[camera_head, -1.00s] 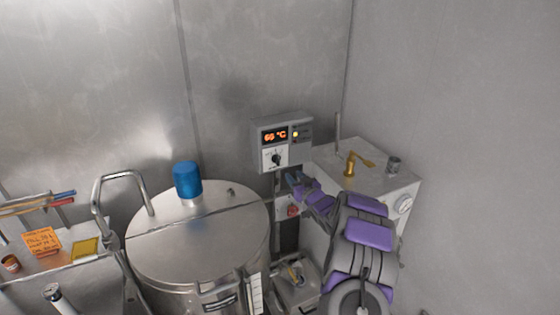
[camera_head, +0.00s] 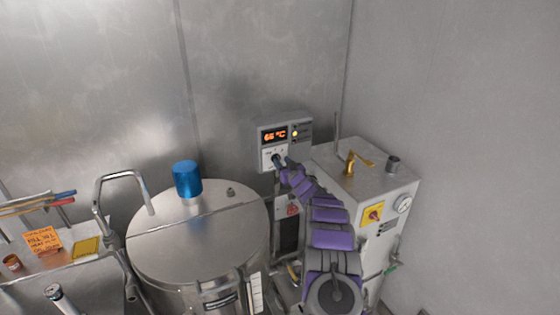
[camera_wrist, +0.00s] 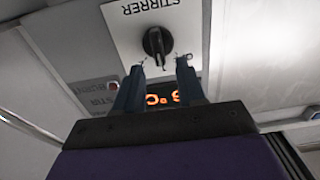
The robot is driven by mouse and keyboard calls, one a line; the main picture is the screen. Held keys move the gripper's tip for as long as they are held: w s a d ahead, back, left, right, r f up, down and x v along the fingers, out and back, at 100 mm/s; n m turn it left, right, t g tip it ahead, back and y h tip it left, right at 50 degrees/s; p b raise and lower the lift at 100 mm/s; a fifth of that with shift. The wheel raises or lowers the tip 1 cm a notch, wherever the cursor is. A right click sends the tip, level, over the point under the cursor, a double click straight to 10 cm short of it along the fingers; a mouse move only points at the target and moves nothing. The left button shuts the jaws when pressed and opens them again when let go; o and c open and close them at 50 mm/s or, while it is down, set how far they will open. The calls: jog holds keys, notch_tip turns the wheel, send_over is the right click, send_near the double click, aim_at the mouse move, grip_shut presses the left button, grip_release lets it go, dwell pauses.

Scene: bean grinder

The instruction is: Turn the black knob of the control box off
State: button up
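The control box (camera_head: 307,142) is a grey unit on the back wall with a lit orange temperature display (camera_head: 274,135) and a yellow light. Its black knob (camera_wrist: 157,45) sits on a white plate marked STIRRER, upside down in the wrist view. My gripper (camera_wrist: 158,75) is open, with one finger on each side and just below the knob in that view. The fingertips are close to the knob, but I cannot tell whether they touch it. In the head view my gripper (camera_head: 280,160) covers the knob's area.
A large steel vessel (camera_head: 180,240) with a blue cap (camera_head: 187,179) stands left of my arm. A grey cabinet (camera_head: 375,172) with a brass tap (camera_head: 356,162) and gauge stands close on the right. A shelf with notes (camera_head: 43,240) is at far left.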

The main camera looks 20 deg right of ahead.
jog(key=shift+w+f, duration=0.2)
jog(key=shift+w, duration=0.1)
jog(key=shift+w+d+r, duration=0.1)
jog(key=shift+w, duration=0.95)
jog(key=shift+c, duration=0.2)
grip_shut()
